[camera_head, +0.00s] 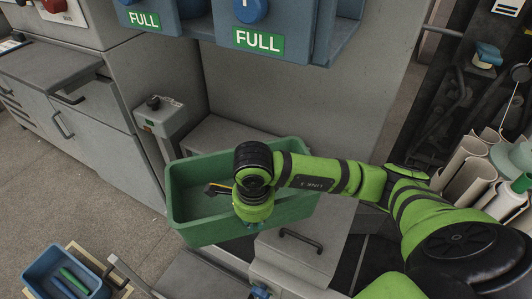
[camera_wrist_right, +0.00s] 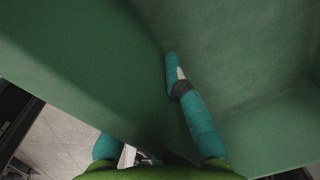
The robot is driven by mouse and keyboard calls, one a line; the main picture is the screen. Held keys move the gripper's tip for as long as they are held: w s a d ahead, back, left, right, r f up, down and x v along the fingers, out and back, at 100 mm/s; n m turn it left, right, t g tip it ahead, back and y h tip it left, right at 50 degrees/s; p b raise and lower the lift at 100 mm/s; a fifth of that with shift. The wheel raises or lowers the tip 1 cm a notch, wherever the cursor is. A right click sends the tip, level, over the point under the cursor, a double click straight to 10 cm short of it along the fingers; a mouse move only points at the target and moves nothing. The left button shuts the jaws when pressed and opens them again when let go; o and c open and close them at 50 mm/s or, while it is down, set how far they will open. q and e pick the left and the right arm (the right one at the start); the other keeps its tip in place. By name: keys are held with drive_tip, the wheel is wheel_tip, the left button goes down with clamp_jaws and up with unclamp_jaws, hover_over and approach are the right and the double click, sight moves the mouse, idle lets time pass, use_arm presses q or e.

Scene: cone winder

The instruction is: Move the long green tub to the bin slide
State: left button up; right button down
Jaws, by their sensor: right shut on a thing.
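The long green tub (camera_head: 200,232) is in the middle of the head view, an open box above the grey machine parts. Whether it rests on anything below is hard to tell. My right gripper (camera_head: 254,226) points down at the tub's near wall, mostly hidden under my lime wrist. In the right wrist view one teal finger lies along one face of the tub wall (camera_wrist_right: 90,70) and the other is on the opposite side, its tip hidden. The gripper is shut on that wall. My left gripper is not in view. I cannot tell which surface is the bin slide.
Blue bins marked FULL (camera_head: 258,40) hang above at the back. A grey post with a control box (camera_head: 160,115) stands left of the tub. A blue crate (camera_head: 62,272) is on the floor at lower left. Paper cones (camera_head: 465,165) stand at right.

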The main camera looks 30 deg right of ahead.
drive_tip(key=w+d, duration=0.2)
drive_tip(key=d, duration=0.2)
drive_tip(key=w+d, duration=0.3)
drive_tip(key=d, duration=0.2)
drive_tip(key=w+d, duration=0.3)
drive_tip(key=d, duration=0.2)
drive_tip(key=shift+w+r, duration=0.1)
drive_tip(key=shift+w+d+f, duration=0.1)
drive_tip(key=shift+d+f, duration=0.1)
drive_tip(key=shift+f, duration=0.45)
drive_tip(key=shift+w+d+f, duration=0.1)
drive_tip(key=shift+d+f, duration=0.1)
drive_tip(key=shift+f, duration=0.4)
wheel_tip(320, 180, down, 4)
drive_tip(key=shift+f, duration=0.1)
drive_tip(key=shift+w+d+f, duration=0.15)
drive_tip(key=shift+w+d, duration=0.05)
drive_tip(key=c, duration=1.7)
unclamp_jaws()
drive_tip(key=shift+s+f, duration=0.15)
drive_tip(key=shift+f, duration=0.1)
drive_tip(key=o, duration=0.4)
drive_tip(key=shift+r, duration=0.1)
